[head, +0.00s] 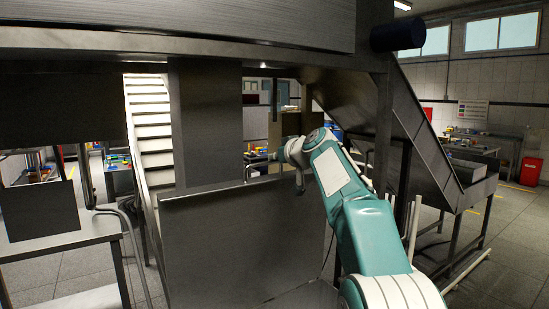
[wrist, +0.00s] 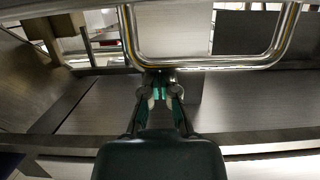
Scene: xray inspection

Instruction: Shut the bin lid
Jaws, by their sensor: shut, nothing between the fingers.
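My gripper (wrist: 159,78) is shut and empty in the wrist view, with its fingertips by the lower bar of a bent steel tube handle (wrist: 215,66). I cannot tell whether they touch the bar. In the head view my teal arm reaches forward over an upright grey metal panel (head: 240,240), and the gripper's fingers are too small to make out. I cannot tell for sure which part is the bin lid; the panel may be it. The inside of any bin is hidden.
A large steel machine frame (head: 205,120) stands close ahead, with a beam across the top. A sloping metal chute (head: 420,125) runs down at the right. A steel table (head: 60,240) stands at the left. A red bin (head: 530,171) is far right, with open floor before it.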

